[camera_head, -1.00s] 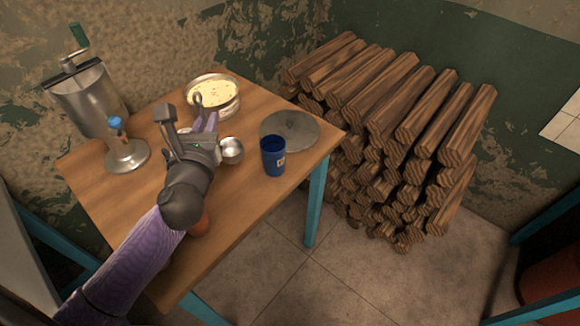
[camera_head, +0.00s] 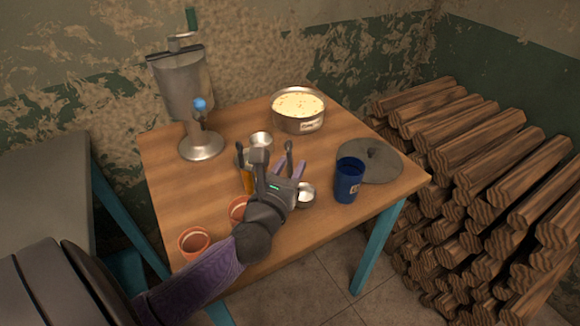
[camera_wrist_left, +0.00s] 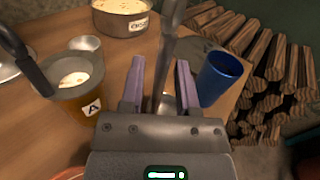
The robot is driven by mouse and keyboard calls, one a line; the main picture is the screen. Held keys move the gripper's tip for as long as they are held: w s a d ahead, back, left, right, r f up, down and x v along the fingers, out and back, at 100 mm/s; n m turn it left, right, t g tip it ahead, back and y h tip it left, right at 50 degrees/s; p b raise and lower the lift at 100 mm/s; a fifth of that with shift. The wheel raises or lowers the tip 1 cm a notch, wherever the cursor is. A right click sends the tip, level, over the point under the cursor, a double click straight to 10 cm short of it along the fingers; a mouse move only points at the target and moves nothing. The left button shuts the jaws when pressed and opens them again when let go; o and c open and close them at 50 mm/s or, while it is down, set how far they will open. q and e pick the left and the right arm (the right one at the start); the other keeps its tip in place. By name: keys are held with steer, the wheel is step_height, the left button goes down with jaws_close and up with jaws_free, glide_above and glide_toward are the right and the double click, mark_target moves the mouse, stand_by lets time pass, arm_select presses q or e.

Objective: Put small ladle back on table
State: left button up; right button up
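My left gripper (camera_head: 289,168) is above the front middle of the wooden table (camera_head: 340,125). In the left wrist view its two purple fingers (camera_wrist_left: 160,80) are apart. The small ladle's long grey handle (camera_wrist_left: 166,60) stands nearly upright between them, with gaps at its sides. The handle's dark top also shows in the head view (camera_head: 289,147). A shiny metal bowl (camera_head: 304,194) just right of the gripper looks like the ladle's bowl, resting on the table; the join is hidden. My right gripper is out of view.
A blue cup (camera_head: 348,180) stands close right of the gripper, before a grey lid (camera_head: 372,163). An amber jar marked A (camera_wrist_left: 80,98) with a dark handle is left. A pot (camera_head: 299,112), small bowl (camera_head: 261,139), separator (camera_head: 184,90) and clay cups (camera_head: 194,241) stand around.

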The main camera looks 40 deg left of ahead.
arm_select(q)
steer(key=shift+o, duration=0.3)
steer(key=shift+r, duration=0.15)
steer(key=shift+s+d, duration=0.1)
steer(key=shift+s, duration=0.25)
steer(key=v, duration=1.1)
steer(key=shift+b, duration=0.35)
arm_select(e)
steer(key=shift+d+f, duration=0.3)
